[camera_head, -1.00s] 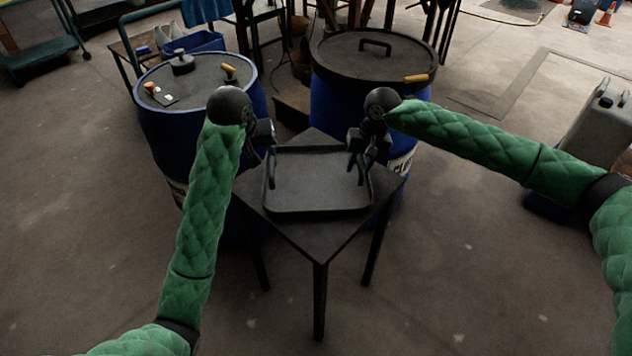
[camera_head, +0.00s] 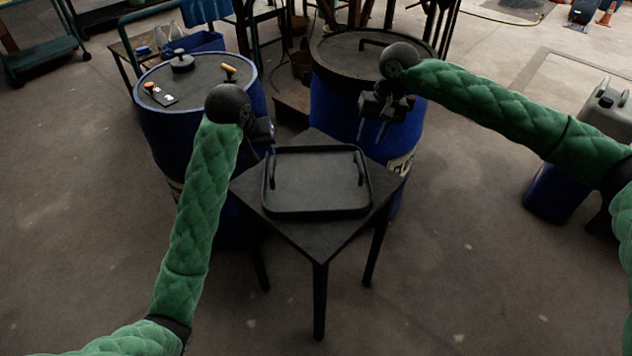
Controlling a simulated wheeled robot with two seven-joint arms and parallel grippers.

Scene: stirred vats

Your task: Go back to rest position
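My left gripper (camera_head: 264,143) is at the left rear of the black tray, close to the tray's left handle; its fingers are mostly hidden behind its own wrist. My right gripper (camera_head: 372,132) is raised in front of the right blue vat, above and behind the tray's right rear corner. Its two fingers hang apart with nothing between them. The black tray (camera_head: 316,208) with two upright handles lies flat and empty on the dark small table (camera_head: 319,245).
A left blue vat (camera_head: 152,128) with a lid stands behind my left arm. A right blue vat (camera_head: 334,108) with a dark lid stands behind the table. A grey canister (camera_head: 600,118) stands at the right above a blue container (camera_head: 556,192). The front floor is clear.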

